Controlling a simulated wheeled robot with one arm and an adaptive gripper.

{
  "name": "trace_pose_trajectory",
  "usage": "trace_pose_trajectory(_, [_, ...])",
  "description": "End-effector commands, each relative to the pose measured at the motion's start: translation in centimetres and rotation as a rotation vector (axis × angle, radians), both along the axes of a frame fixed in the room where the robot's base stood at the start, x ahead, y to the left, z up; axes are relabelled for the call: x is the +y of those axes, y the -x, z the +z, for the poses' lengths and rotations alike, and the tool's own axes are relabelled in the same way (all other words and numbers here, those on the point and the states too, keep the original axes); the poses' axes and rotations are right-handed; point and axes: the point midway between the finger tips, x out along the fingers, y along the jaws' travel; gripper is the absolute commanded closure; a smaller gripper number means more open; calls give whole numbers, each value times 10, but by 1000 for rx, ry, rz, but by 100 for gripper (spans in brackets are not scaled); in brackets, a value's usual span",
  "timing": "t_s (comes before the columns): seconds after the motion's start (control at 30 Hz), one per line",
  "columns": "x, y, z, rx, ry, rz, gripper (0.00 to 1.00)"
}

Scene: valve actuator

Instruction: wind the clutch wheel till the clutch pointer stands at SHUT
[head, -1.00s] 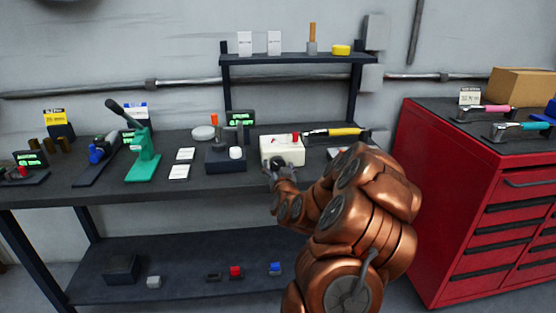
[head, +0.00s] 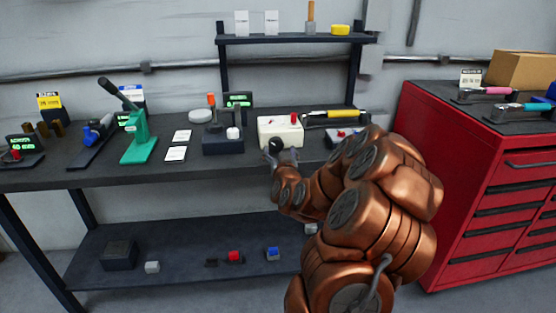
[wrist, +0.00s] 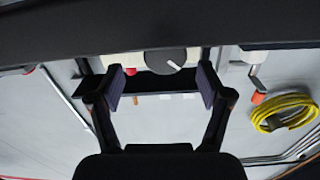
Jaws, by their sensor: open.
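A cream box (head: 280,131) stands on the dark bench with a red piece on its top. A round black knob (head: 276,145), which looks like the clutch wheel, is on its front face. The wrist view shows this knob (wrist: 168,60) with a white line slanting to the lower right. My gripper (head: 281,157) is in front of the box. In the wrist view my gripper (wrist: 161,85) is open, one finger on each side of the knob, with gaps to it. I cannot make out a clutch pointer or a SHUT mark.
A dark block with an orange-topped lever (head: 222,140) stands left of the box. A yellow-handled tool (head: 330,114) lies behind right. A green press (head: 138,145) is farther left, and a red cabinet (head: 460,180) stands right. Bench space in front of the press is clear.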

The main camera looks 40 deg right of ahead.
Motion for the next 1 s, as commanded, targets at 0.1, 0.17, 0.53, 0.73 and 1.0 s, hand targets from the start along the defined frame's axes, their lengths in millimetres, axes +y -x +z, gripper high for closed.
trace_pose_trajectory(0.1, [2,2,-6,0,-1,2,22])
trace_pose_trajectory(0.17, [3,3,-6,-1,-1,2,22])
trace_pose_trajectory(0.53, [15,11,-5,-9,-3,16,22])
trace_pose_trajectory(0.73, [23,21,-4,-6,-3,20,22])
trace_pose_trajectory(1.0, [39,28,3,7,-10,39,22])
